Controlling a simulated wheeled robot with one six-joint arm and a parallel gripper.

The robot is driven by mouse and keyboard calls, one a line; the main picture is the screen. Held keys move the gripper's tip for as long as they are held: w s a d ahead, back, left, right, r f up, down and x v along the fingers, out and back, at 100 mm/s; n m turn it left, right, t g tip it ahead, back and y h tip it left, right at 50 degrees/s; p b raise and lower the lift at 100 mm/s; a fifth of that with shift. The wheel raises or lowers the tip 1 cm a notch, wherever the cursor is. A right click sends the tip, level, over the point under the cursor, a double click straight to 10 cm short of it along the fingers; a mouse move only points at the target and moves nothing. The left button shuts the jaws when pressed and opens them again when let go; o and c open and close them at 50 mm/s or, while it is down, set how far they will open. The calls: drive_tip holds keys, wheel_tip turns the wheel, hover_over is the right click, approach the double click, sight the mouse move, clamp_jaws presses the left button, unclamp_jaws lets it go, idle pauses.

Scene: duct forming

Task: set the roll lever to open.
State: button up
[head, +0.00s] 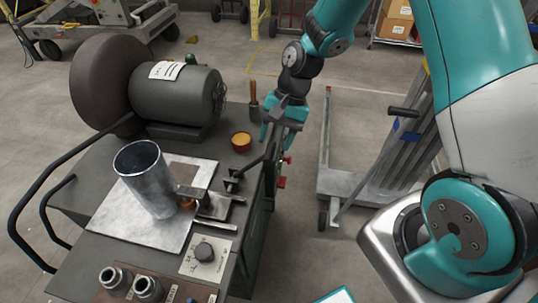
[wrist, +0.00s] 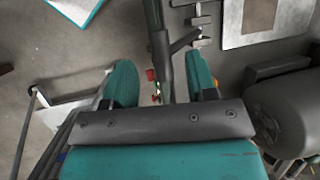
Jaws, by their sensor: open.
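The lever that I take for the roll lever (head: 252,167) is a dark bar that slants up from a small bracket toward the right edge of the bench. It also shows in the wrist view (wrist: 184,42), where it meets a thicker dark bar lying between my finger lines. I cannot tell whether that bar is the lever's handle or the bench edge. No open or shut marking is readable. My gripper (head: 282,124) points down above the bench's right edge, past the lever's far end. Its teal fingers (wrist: 162,82) are apart, with no clear contact on the bar.
A yellow-filled cup (head: 241,141) and an upright-handled tool (head: 254,105) stand close left of my gripper. A motor (head: 185,95) and a metal cylinder (head: 147,178) occupy the bench. Red buttons (wrist: 151,75) show beside the bar. A grey wheeled stand (head: 375,180) is at right.

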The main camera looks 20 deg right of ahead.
sight(270, 154)
drive_tip(key=x, duration=0.6)
drive_tip(key=shift+r+p, duration=0.15)
drive_tip(key=shift+p, duration=0.15)
clamp_jaws()
